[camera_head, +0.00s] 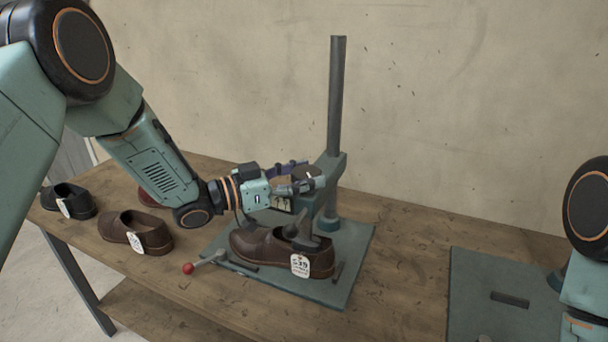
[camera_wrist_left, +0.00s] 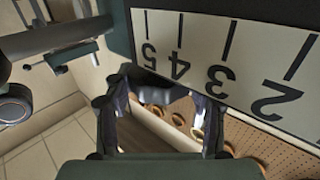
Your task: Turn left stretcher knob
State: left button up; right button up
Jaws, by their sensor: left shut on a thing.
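The left stretcher stands on a green base plate (camera_head: 350,265) on the bench, with a tall grey post (camera_head: 336,95) and a green bracket. A brown shoe (camera_head: 262,246) with a white tag is fitted under it. My left gripper (camera_head: 303,181) is at the bracket, beside the post and above the shoe, shut on the dark round knob (camera_head: 306,173). Its fingers partly hide the knob. In the left wrist view both fingers (camera_wrist_left: 163,118) reach forward, and a white scale (camera_wrist_left: 225,60) with black numbers fills the upper right. My right gripper is out of view.
Two dark tagged shoes (camera_head: 136,232) (camera_head: 70,201) stand on the bench at left, with a reddish one behind my left arm. A red-balled lever (camera_head: 188,268) sticks out at the plate's left. Another green plate (camera_head: 470,295) lies at right, near my right arm.

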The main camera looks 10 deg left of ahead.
pick_arm(q)
jog(key=shift+c, duration=0.8)
jog(key=shift+d+t+y, duration=0.1)
jog(key=shift+t+y, duration=0.2)
jog(key=shift+t, duration=0.1)
jog(key=shift+s+d+n+t+y, duration=0.1)
jog(key=shift+n+t+y, duration=1.6)
jog(key=shift+n+y, duration=0.25)
jog(key=shift+n+t+y, duration=0.7)
jog(key=shift+n+y, duration=0.15)
jog(key=shift+y, duration=0.5)
jog(key=shift+r+n+y, duration=0.15)
jog(key=shift+n+y, duration=0.15)
jog(key=shift+y, duration=0.1)
jog(key=o, duration=1.2)
